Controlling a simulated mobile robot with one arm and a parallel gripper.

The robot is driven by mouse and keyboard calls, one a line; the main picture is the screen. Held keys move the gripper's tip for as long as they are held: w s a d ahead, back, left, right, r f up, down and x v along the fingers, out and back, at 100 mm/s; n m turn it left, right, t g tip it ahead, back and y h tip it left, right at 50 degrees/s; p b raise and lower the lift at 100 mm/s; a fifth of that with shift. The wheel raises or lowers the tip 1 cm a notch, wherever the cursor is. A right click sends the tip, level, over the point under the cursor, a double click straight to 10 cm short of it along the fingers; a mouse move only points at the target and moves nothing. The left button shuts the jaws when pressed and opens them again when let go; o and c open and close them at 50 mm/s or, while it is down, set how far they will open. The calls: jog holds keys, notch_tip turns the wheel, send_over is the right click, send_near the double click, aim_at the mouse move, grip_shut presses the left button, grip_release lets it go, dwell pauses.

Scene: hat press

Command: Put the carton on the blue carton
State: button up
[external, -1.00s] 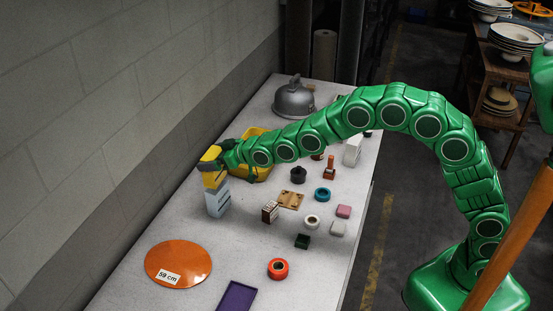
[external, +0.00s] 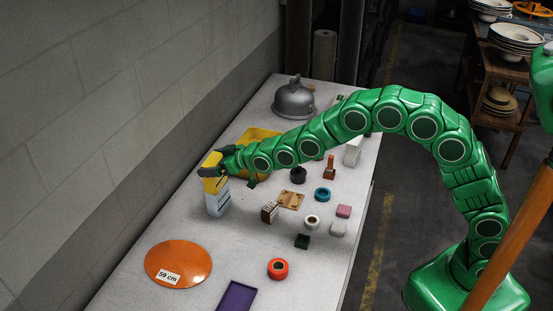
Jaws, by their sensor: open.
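The blue carton (external: 218,203) is pale blue and stands upright on the table near the wall. A yellow carton (external: 214,184) sits directly on top of it and looks about upright. My gripper (external: 222,158) is at the upper part of the yellow carton, reaching in from the right. Its jaws are open; whether a finger still touches the carton is too small to tell. The gripper partly covers the yellow carton's top and right side.
A yellow bin (external: 259,135) stands behind my gripper. A brown-and-white box (external: 270,212), a wooden board (external: 290,200) and several rings and small blocks lie to the right. An orange disc (external: 178,264) and a purple tray (external: 237,297) lie in front.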

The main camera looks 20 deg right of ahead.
jog(key=v, duration=1.2)
dwell(0.3)
jog(key=s+d+m+g+h, duration=0.2)
jog(key=s+d+h, duration=0.2)
jog(key=d, duration=1.2)
jog(key=s+d+m+g+h, duration=0.2)
jog(key=s+d+h, duration=0.1)
jog(key=d, duration=1.3)
jog(key=s+d+m+g+h, duration=0.1)
jog(key=s+d+g, duration=0.1)
jog(key=s+d, duration=0.4)
jog(key=s+d+m+g, duration=0.2)
jog(key=s+d, duration=0.5)
jog(key=s, duration=0.7)
jog(key=s+d+m+g+h, duration=0.1)
jog(key=s+d+m+g, duration=0.1)
jog(key=s+d, duration=0.4)
jog(key=s+g, duration=0.1)
jog(key=s, duration=0.3)
jog(key=shift+d+h, duration=0.3)
jog(key=shift+r, duration=0.1)
